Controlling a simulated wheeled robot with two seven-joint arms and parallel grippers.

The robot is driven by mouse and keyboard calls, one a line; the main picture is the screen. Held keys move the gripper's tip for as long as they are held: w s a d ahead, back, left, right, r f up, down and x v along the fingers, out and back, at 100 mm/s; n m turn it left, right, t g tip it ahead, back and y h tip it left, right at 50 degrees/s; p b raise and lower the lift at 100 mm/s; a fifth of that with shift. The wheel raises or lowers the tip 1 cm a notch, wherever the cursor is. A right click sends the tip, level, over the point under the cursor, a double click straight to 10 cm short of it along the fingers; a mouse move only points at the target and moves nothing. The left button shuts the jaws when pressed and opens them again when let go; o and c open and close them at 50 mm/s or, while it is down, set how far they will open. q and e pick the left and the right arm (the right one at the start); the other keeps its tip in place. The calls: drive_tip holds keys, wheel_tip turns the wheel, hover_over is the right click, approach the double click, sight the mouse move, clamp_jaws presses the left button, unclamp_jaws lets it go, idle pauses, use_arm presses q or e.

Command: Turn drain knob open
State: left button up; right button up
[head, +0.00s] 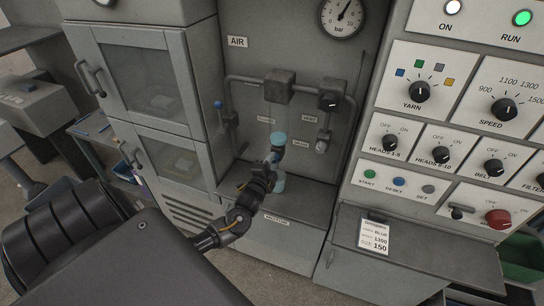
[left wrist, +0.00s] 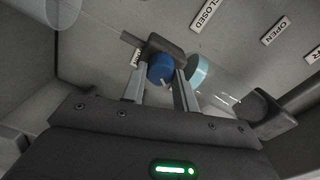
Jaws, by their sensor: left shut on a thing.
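The blue drain knob (left wrist: 161,68) sits on a dark fitting in the left wrist view, between the two fingers of my left gripper (left wrist: 160,88). The fingers are shut on its sides. In the head view my left gripper (head: 275,157) reaches up to the pipework under the AIR sign and hides most of the knob. A teal-banded clear bowl (left wrist: 225,85) is close beside the right finger. CLOSED (left wrist: 206,14) and OPEN (left wrist: 276,30) labels are on the panel behind. My right gripper is not in view.
Grey pipes and a dark regulator block (head: 279,86) surround the gripper, with a pressure gauge (head: 342,16) above. A black knob (head: 329,101) is to the right. The control panel (head: 437,125) stands further right, a glass-doored cabinet (head: 158,85) to the left. A ledge lies below.

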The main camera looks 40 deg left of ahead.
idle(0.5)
use_arm(q)
drive_tip(key=o, duration=1)
drive_tip(key=shift+b+v, duration=1.7)
drive_tip(key=shift+v, duration=3.7)
